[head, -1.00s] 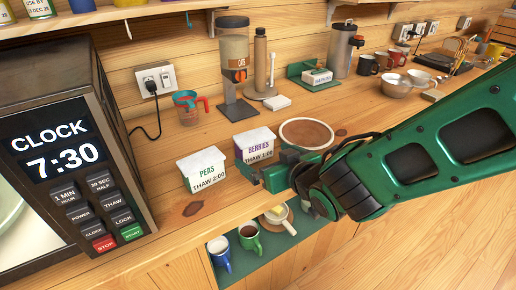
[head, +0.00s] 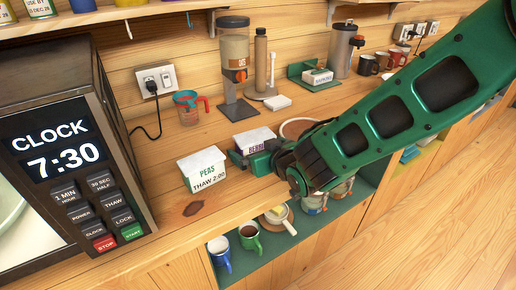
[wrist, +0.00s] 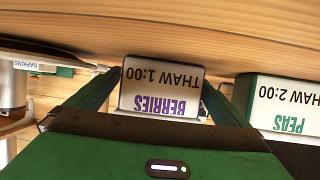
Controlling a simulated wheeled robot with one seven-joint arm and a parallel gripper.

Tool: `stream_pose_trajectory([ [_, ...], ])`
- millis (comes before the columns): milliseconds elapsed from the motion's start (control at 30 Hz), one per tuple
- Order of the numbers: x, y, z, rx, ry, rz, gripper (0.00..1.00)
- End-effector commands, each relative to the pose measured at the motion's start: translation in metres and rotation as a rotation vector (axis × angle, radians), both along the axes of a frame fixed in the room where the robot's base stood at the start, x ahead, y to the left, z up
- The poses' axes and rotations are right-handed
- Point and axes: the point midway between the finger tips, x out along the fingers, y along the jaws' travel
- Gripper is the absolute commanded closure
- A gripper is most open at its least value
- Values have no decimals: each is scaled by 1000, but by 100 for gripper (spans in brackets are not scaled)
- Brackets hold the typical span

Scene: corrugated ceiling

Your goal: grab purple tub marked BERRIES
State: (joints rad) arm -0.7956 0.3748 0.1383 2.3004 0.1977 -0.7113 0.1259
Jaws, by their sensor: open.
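The purple tub marked BERRIES (head: 254,137) has a white lid and stands on the wooden counter, its lower front hidden by my gripper in the head view. In the wrist view the tub (wrist: 160,88) appears upside down, its label reading BERRIES and THAW 1:00. My gripper (head: 246,161) is open at the tub's front. In the wrist view its two green fingers (wrist: 160,84) reach along either side of the tub, which sits between them. I cannot tell whether either finger touches it.
A green PEAS tub (head: 203,168) stands close on the left, also beside the right finger in the wrist view (wrist: 285,108). A round brown-topped dish (head: 297,127) is behind my wrist. A microwave (head: 72,150) stands at left. Mugs (head: 249,237) sit on the shelf below.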

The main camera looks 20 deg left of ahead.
Motion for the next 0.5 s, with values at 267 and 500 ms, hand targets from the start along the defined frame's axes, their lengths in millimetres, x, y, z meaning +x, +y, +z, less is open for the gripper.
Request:
stream_pose_trajectory([
  [267, 0, 0, 0, 0, 0, 0, 45],
  [500, 0, 0, 1, 1, -1, 0, 45],
])
